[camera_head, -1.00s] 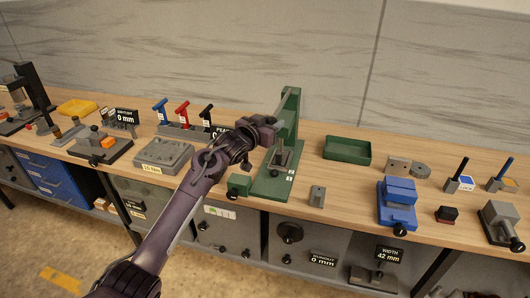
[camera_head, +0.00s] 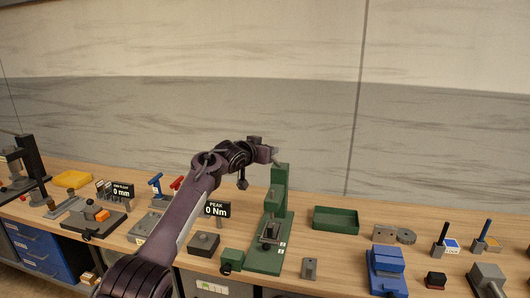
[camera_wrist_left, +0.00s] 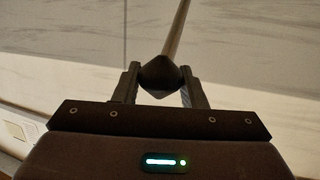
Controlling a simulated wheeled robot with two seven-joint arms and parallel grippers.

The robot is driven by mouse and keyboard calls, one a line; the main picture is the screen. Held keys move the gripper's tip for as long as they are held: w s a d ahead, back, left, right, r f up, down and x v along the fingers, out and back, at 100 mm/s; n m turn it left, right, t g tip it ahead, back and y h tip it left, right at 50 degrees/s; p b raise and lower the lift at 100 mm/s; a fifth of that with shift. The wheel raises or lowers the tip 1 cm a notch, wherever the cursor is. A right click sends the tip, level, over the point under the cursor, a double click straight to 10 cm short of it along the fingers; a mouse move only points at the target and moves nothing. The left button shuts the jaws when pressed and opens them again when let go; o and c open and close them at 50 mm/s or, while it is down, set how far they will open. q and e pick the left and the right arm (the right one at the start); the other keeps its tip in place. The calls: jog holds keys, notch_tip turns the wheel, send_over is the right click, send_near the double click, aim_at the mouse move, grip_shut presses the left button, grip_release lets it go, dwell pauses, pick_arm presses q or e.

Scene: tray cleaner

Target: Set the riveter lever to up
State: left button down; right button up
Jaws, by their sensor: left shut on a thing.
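The green riveter (camera_head: 280,205) stands upright on the bench, right of my left arm. My left gripper (camera_head: 272,153) is beside the top of its column in the head view. In the left wrist view the gripper (camera_wrist_left: 160,88) is shut on the dark knob (camera_wrist_left: 160,77) of the riveter lever (camera_wrist_left: 177,30), a thin rod running away toward the top of the picture. In the head view my wrist and gripper hide most of the lever, so its exact angle cannot be told. My right gripper is not in view.
A green tray (camera_head: 336,219) and a blue vise (camera_head: 386,270) stand right of the riveter. A PEAK 0 Nm sign (camera_head: 216,209) and a dark block (camera_head: 204,243) stand to its left. The wall rises behind the bench; the space above the bench is clear.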

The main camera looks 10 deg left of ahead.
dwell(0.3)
pick_arm(q)
jog(key=c, duration=1.3)
grip_release()
jog(key=o, duration=0.4)
jog(key=shift+w+f, duration=0.15)
jog(key=shift+s+a+b, duration=0.2)
jog(key=shift+s+b, duration=0.3)
jog(key=shift+s, duration=0.15)
jog(key=shift+b+v, duration=1.45)
jog(key=shift+v, duration=1.8)
